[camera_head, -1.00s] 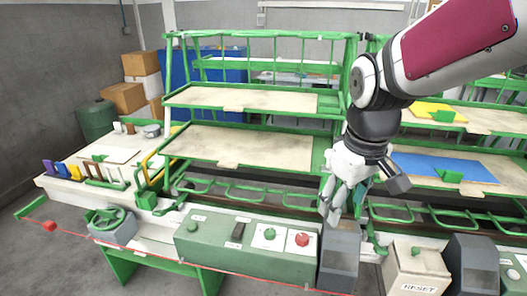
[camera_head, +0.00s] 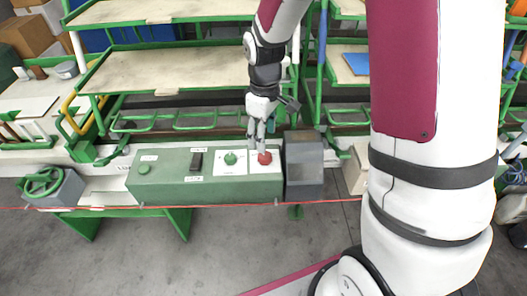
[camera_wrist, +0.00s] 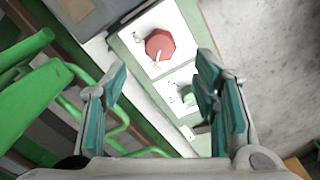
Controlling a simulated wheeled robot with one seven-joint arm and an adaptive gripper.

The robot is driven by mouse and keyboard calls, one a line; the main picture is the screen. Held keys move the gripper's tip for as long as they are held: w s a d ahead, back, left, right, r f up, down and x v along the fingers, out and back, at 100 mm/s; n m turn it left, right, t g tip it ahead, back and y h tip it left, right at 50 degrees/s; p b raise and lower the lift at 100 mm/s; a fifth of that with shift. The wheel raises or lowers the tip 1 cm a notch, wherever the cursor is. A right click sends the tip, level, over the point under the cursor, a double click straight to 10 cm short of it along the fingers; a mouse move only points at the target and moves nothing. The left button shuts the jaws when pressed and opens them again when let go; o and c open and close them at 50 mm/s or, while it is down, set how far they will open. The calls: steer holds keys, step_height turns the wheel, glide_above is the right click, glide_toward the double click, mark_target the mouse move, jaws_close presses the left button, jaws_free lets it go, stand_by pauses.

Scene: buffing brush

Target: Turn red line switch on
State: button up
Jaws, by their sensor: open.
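The red line switch (camera_head: 265,158) is a red knob on a white plate at the right end of the green control box (camera_head: 155,187). In the wrist view the red knob (camera_wrist: 160,45) has a white pointer mark and lies ahead of my fingertips, apart from them. My gripper (camera_head: 261,137) is just behind and above the red knob in the head view. In the wrist view my gripper (camera_wrist: 160,72) is open and empty, its teal-padded fingers spread either side of the box's plates.
A green knob (camera_head: 230,158) and a dark rocker switch (camera_head: 196,161) sit left of the red knob. A grey box (camera_head: 303,165) stands close to its right. A thin red line runs along the front. Green shelving (camera_head: 185,70) stands behind.

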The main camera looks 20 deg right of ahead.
mark_target(264, 155)
step_height(264, 155, down, 8)
steer(key=shift+r, duration=0.25)
steer(key=c, duration=1.2)
